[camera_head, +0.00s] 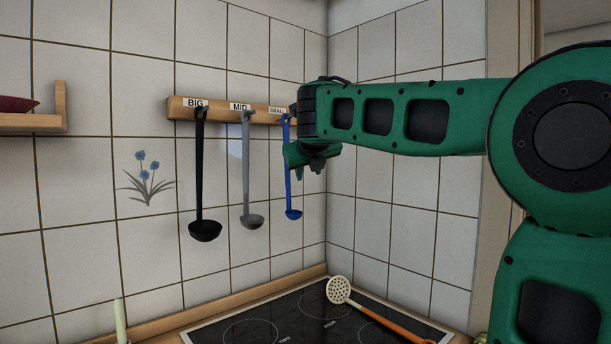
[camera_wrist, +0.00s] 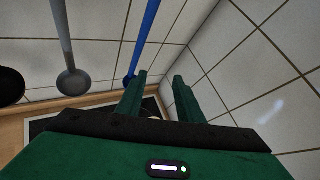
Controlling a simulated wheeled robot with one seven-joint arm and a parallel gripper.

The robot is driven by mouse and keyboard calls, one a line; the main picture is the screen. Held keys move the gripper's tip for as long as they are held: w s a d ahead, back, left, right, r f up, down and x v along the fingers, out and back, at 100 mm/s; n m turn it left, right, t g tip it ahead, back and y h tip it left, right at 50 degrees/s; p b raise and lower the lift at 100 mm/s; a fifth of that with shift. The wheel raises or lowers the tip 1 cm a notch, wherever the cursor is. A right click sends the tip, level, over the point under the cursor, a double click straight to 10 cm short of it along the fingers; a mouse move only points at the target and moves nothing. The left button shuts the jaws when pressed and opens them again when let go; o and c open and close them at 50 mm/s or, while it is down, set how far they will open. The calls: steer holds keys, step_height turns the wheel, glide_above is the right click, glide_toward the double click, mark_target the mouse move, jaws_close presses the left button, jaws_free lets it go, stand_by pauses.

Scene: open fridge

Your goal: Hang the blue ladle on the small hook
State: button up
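The blue ladle (camera_head: 289,180) hangs upright at the right end of the wooden rail (camera_head: 232,110), under the label "SMALL". Its top is at the small hook (camera_head: 287,117), which is partly hidden beside my arm. The ladle also shows in the wrist view (camera_wrist: 145,38), left of the fingers. My gripper (camera_head: 308,170) is just right of the handle in the head view. In the wrist view my gripper (camera_wrist: 160,77) has its two fingers apart with nothing held between them. Whether a finger touches the ladle cannot be told.
A black ladle (camera_head: 199,175) hangs under "BIG" and a grey ladle (camera_head: 246,170) under "MID". A skimmer with an orange handle (camera_head: 378,319) lies on the black cooktop (camera_head: 290,320) below. A wooden shelf (camera_head: 35,122) is at the left. A tiled side wall is close on the right.

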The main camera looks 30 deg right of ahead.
steer(key=shift+s, duration=0.1)
stand_by(0.4)
steer(key=s+a+r, duration=0.1)
steer(key=s+r, duration=0.1)
steer(key=s, duration=0.4)
steer(key=shift+s+a+r, duration=0.15)
steer(key=shift+s+a, duration=0.05)
steer(key=shift+s, duration=0.15)
stand_by(0.8)
stand_by(0.5)
steer(key=s+d+f+n+g+y, duration=0.1)
steer(key=s+d+f+n+g, duration=0.1)
steer(key=s+f+n, duration=0.45)
steer(key=s+d+f+n+g, duration=0.1)
steer(key=s+f+n+g, duration=0.2)
steer(key=f, duration=0.6)
steer(key=s+d+f+n+g+y, duration=0.1)
steer(key=s+d+f+n, duration=0.1)
steer(key=s+f+n, duration=0.5)
steer(key=s+a+f+n+g+y, duration=0.2)
steer(key=s+f+n, duration=0.5)
steer(key=s+f, duration=0.2)
steer(key=s+a+f+n+g+y, duration=0.1)
steer(key=s+a+f+n+g, duration=0.2)
steer(key=s+f+n, duration=0.4)
steer(key=shift+s+f+n+g+y, duration=0.35)
steer(key=shift+s+f, duration=0.55)
steer(key=shift+s, duration=0.3)
